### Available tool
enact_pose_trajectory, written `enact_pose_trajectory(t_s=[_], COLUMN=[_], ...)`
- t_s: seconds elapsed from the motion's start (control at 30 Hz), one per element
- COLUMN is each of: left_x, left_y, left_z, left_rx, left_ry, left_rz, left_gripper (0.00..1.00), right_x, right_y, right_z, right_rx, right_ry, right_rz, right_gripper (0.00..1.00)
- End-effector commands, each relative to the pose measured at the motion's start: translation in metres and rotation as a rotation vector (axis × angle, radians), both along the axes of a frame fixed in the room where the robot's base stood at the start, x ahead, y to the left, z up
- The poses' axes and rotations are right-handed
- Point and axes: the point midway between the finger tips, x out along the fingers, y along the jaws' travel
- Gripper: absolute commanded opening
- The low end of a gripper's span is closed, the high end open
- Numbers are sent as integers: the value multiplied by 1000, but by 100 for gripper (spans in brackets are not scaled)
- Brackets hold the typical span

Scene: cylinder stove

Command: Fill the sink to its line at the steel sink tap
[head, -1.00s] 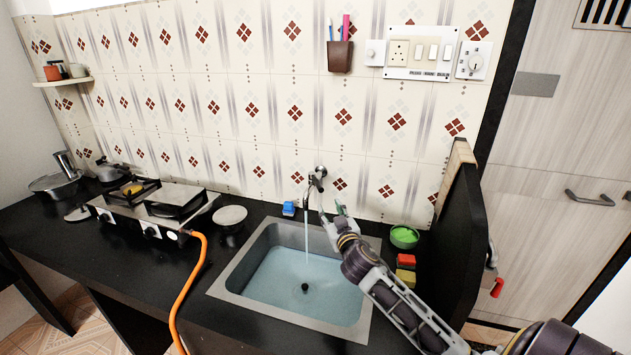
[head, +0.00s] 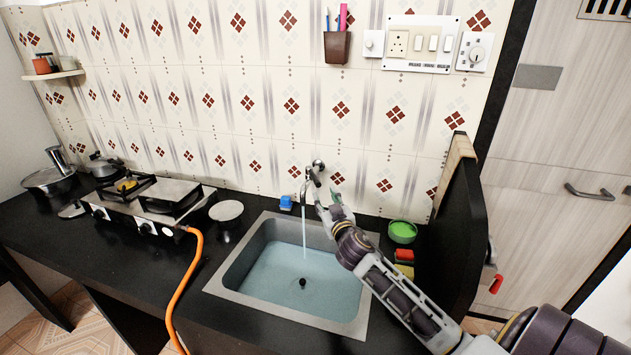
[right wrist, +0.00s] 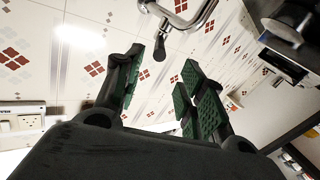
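The steel sink (head: 237,268) is set in the black counter and holds pale blue water with a dark drain at the bottom. The sink tap (head: 314,172) is on the tiled wall above it, and a thin stream (head: 304,232) runs from its spout into the water. I cannot make out a fill line. My right gripper (head: 329,201) is just right of and below the tap. In the right wrist view its green-padded fingers (right wrist: 160,82) are apart with nothing between them. The tap (right wrist: 186,18) and its dark-tipped lever (right wrist: 159,50) show beyond the fingertips. My left gripper is out of view.
The stove (head: 150,207) and orange hose (head: 186,285) are at left.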

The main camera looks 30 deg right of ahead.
Motion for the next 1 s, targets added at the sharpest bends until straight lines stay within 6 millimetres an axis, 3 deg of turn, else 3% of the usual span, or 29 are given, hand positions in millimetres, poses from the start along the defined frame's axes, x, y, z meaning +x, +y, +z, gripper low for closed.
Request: enact_pose_trajectory(t_s=[1.0], left_x=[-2], left_y=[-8], left_z=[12], left_rx=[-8], left_ry=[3], left_rz=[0], left_gripper=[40], right_x=[76], right_y=[-23], right_z=[2], right_rx=[0], right_ry=[-1], right_rz=[-2], right_gripper=[40])
